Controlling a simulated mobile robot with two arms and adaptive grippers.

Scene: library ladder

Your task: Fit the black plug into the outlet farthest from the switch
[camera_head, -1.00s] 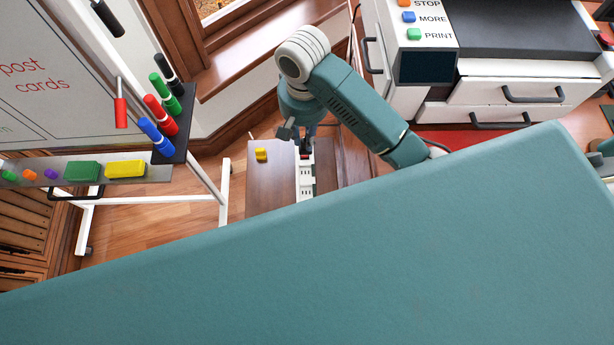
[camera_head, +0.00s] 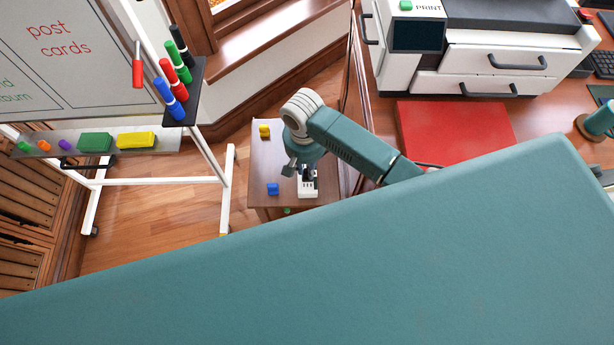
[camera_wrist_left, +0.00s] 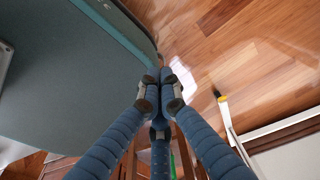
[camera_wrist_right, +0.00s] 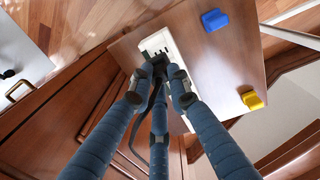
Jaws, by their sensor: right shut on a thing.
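The white power strip (camera_head: 308,189) lies on a small brown table. Its end with outlet slots shows just below my right gripper (camera_head: 306,172) in the head view; the rest is hidden under the hand. In the right wrist view the strip (camera_wrist_right: 158,42) runs behind the fingers. My right gripper (camera_wrist_right: 158,72) is shut on the black plug (camera_wrist_right: 159,62), close over the strip. The fingers hide much of the plug, and I cannot tell whether it touches an outlet. The switch is not visible now. My left gripper (camera_wrist_left: 161,86) is shut and empty above the floor.
On the small table (camera_head: 265,155) stand a yellow block (camera_head: 264,131) and a blue block (camera_head: 272,189). A whiteboard stand (camera_head: 228,185) is left of it. A desk with a red mat (camera_head: 455,130) and a printer (camera_head: 490,70) is at the right.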

